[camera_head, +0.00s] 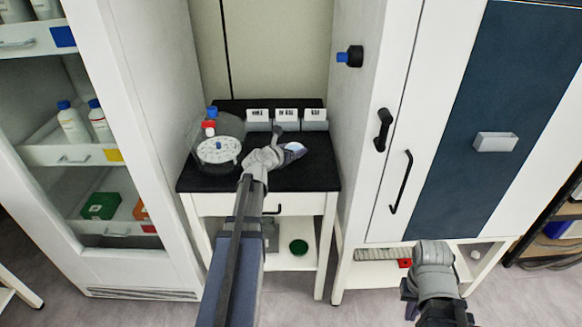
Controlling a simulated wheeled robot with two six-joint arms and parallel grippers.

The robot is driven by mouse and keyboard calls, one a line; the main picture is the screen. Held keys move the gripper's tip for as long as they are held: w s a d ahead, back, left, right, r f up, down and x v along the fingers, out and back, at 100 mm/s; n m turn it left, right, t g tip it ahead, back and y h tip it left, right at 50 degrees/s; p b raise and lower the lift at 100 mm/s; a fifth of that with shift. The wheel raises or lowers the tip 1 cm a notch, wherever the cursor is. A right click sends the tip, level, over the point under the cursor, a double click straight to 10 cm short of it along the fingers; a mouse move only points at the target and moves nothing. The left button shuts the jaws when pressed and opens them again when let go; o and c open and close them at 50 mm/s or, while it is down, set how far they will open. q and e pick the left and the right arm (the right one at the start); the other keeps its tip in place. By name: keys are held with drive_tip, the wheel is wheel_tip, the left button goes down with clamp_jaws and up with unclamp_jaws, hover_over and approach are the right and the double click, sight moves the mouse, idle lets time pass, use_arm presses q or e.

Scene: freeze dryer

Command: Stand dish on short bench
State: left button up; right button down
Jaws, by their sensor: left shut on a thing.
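The short bench (316,178) has a black top and white legs, and stands between two tall white cabinets. My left gripper (284,148) is over the right half of the bench top. It is shut on the dish (294,151), a small pale, shiny piece partly hidden by the gripper. I cannot tell whether the dish touches the bench top. My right gripper (408,296) is low at the bottom right, in front of the right cabinet and away from the bench. Its fingers are too small and dark to tell open from shut.
A round white disc with holes (218,149) and red and blue caps (209,125) stand on the bench's left. Several grey labelled boxes (286,115) line its back. The front right of the top is clear. The right cabinet's black handles (385,130) stick out.

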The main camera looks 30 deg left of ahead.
sight(292, 166)
use_arm(q)
drive_tip(key=shift+f+b, duration=1.8)
drive_tip(key=shift+f, duration=0.3)
drive_tip(key=shift+f, duration=0.25)
drive_tip(key=o, duration=1.2)
drive_tip(key=shift+r, duration=0.1)
drive_tip(key=shift+o, duration=0.2)
drive_tip(key=shift+r, duration=0.15)
drive_tip(key=shift+s+r, duration=0.2)
drive_tip(key=shift+s, duration=0.1)
drive_tip(key=p+v, duration=0.4)
drive_tip(key=v, duration=0.7)
drive_tip(key=shift+s+p, duration=0.15)
drive_tip(key=shift+p, duration=0.15)
